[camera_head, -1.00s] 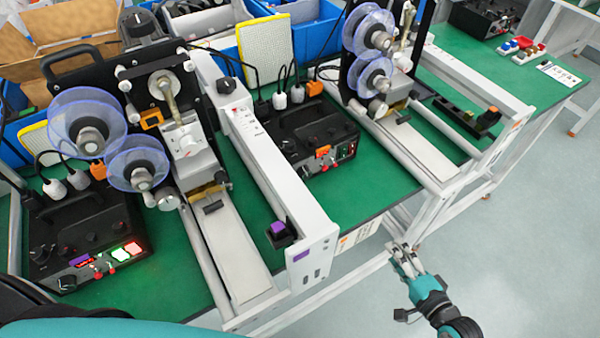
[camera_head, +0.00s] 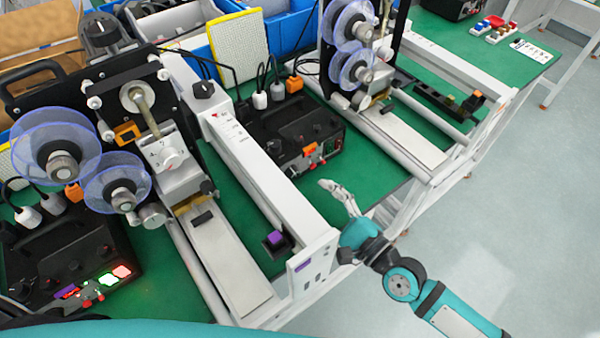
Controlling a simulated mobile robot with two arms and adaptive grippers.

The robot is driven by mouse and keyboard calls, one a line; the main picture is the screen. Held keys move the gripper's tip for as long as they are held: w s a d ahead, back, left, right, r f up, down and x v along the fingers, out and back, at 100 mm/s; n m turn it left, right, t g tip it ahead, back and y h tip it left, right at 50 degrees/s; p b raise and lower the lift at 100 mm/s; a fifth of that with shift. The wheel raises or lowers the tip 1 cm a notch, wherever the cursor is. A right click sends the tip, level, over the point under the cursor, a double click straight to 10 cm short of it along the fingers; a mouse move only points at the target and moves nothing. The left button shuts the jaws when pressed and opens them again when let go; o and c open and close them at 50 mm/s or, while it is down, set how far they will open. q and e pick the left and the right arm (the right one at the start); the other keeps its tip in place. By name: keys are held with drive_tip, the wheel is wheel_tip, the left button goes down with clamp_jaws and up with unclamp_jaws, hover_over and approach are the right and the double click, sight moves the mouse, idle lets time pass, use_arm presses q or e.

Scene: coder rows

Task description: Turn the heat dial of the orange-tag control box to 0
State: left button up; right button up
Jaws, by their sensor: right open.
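The orange-tag control box (camera_head: 290,118) is a black box on the green bench in the middle, between two white machine frames. Its orange tag (camera_head: 309,150) shows on the front edge, above small switches and lights. A small black knob (camera_head: 273,147) sits left of the tag; its setting is too small to read, and I cannot tell surely that it is the heat dial. My right gripper (camera_head: 328,187) is open and empty, in front of the box and to its lower right, apart from it. My left gripper is out of view.
A second control box with a purple tag (camera_head: 68,291) and lit switches stands at the left. The white machine beam (camera_head: 255,165) runs beside the middle box. A second machine with clear purple spools (camera_head: 348,22) stands right of it. Bare green bench (camera_head: 365,165) shows right of the box.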

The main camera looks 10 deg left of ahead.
sight(296, 176)
drive_tip(key=p+x, duration=0.1)
drive_tip(key=x, duration=0.6)
clamp_jaws()
